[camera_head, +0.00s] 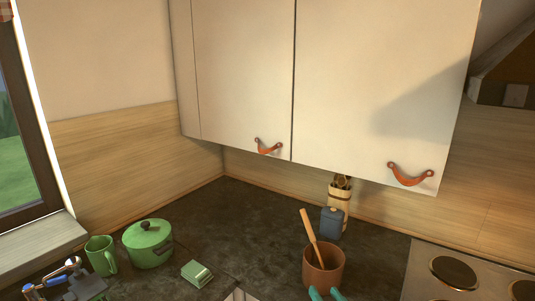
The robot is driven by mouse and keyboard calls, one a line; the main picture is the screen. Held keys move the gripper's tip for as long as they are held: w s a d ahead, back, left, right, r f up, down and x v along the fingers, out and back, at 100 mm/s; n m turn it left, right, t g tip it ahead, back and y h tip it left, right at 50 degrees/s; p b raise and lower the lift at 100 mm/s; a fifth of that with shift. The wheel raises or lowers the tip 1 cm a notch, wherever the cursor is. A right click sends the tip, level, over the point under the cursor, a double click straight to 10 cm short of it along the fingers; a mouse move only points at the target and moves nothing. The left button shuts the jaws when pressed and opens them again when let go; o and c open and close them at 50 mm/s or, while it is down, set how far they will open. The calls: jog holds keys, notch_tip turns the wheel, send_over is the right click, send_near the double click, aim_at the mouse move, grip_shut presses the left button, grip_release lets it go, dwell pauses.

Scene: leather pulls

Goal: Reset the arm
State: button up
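My gripper (326,294) shows only as two teal fingertips at the bottom edge, right of centre. The tips are apart, with nothing seen between them. They are in front of the lower part of a brown pot (323,272) in the picture; whether they touch it cannot be told. The rest of my arm is out of view.
White wall cabinets with leather pulls (268,147) (410,175) hang above the dark counter (250,215), doors closed. A wooden spoon (310,235) stands in the pot. A blue jar (331,223), green mug (101,256), green lidded pot (148,245) and hob (455,273) surround it.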

jog(key=s+a+f+m+h, duration=0.2)
jog(key=s+a+f, duration=0.4)
jog(key=f, duration=0.4)
jog(key=s+a+f+m+h, duration=0.15)
jog(key=s+a+f, duration=0.25)
jog(key=s+f, duration=0.5)
jog(key=s+a+n, duration=0.2)
jog(key=s, duration=0.9)
jog(key=s+a+n+y, duration=0.1)
jog(key=s+a+n, duration=0.1)
jog(key=s, duration=0.9)
jog(key=shift+s+a+f+t, duration=0.2)
jog(key=shift+s+f+t, duration=0.1)
jog(key=shift+f, duration=0.1)
jog(key=shift+c, duration=0.7)
jog(key=shift+w, duration=0.15)
jog(key=shift+d, duration=0.1)
